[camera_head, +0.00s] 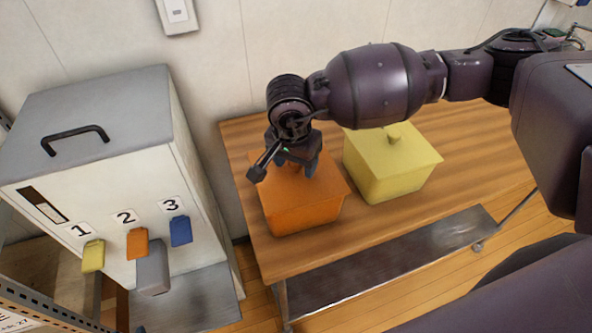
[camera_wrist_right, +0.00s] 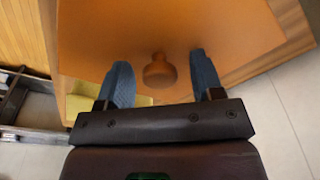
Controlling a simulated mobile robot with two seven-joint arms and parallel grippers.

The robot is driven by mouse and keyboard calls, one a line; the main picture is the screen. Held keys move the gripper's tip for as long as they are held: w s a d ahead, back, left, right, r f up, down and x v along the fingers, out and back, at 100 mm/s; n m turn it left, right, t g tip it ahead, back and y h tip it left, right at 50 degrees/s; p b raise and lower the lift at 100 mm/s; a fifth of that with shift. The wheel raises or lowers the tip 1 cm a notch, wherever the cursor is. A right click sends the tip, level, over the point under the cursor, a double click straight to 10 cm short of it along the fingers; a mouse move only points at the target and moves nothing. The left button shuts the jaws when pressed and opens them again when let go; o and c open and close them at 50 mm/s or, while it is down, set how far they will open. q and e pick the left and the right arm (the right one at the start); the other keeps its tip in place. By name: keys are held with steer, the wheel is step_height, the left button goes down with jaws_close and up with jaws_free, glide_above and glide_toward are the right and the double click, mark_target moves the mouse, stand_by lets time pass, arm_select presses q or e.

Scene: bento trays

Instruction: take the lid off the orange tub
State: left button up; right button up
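The orange tub (camera_head: 305,219) stands on the wooden table with its orange lid (camera_head: 324,192) on top. My right gripper (camera_head: 296,170) is over the lid, pointing down, and hides its middle in the head view. In the right wrist view, the lid (camera_wrist_right: 170,25) fills much of the picture. Its round knob (camera_wrist_right: 159,71) sits between the two blue fingers of the right gripper (camera_wrist_right: 160,60), with a gap on each side. The right gripper is open and holds nothing. My left gripper is not in view.
A yellow tub (camera_head: 385,182) with a knobbed lid stands close to the right of the orange tub. A grey-topped box (camera_head: 95,110) with numbered coloured tabs stands at the left. The table (camera_head: 480,160) is clear on its right side.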

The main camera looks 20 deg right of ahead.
steer(key=c, duration=0.9)
steer(key=shift+r, duration=0.1)
